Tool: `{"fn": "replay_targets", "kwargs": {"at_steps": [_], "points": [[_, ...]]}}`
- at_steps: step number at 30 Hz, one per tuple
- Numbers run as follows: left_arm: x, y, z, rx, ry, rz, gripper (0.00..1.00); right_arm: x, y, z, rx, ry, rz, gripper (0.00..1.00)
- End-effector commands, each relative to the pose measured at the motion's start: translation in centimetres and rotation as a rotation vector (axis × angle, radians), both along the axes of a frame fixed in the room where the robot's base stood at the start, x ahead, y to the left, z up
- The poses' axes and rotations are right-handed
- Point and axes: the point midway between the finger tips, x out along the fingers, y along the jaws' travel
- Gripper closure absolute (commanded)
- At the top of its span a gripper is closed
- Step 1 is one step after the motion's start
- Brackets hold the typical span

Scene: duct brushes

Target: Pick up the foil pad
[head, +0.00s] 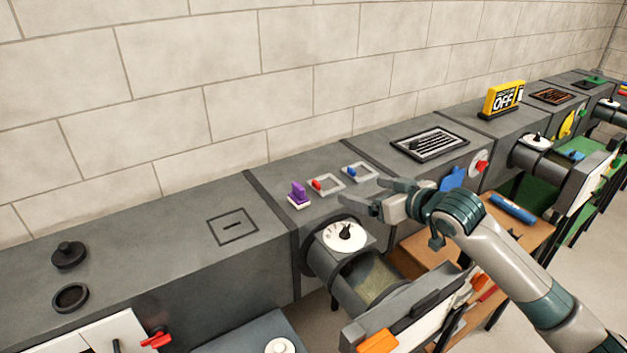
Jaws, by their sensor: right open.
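No object is plainly marked as the foil pad, and I cannot tell for certain which one it is. A small purple-handled block with a pale base (299,196) stands on the grey duct top. To its right lie a square frame with a red part (326,184) and a square frame with a blue part (360,171). My right gripper (362,193) is open and empty. In the picture its fingers are just below the blue-part frame and right of the purple block. Height above the duct is hard to judge. My left gripper is not in view.
A round opening with a white dial (345,235) juts out below the gripper. A black knob (68,254) stands far left. The duct top between is mostly clear.

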Motion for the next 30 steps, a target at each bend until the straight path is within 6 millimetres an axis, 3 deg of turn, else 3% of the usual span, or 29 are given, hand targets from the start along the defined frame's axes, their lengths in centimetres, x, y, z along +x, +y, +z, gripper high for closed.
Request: {"fn": "replay_targets", "kwargs": {"at_steps": [17, 24, 30], "points": [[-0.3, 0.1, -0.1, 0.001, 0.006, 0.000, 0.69, 0.2, 0.2, -0.1, 0.000, 0.000, 0.001, 0.16], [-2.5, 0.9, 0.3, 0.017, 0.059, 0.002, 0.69, 2.2, 1.5, -0.9, 0.000, 0.001, 0.001, 0.16], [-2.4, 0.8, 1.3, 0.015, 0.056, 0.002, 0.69, 4.7, 3.2, -2.1, 0.000, 0.002, 0.001, 0.16]]}}
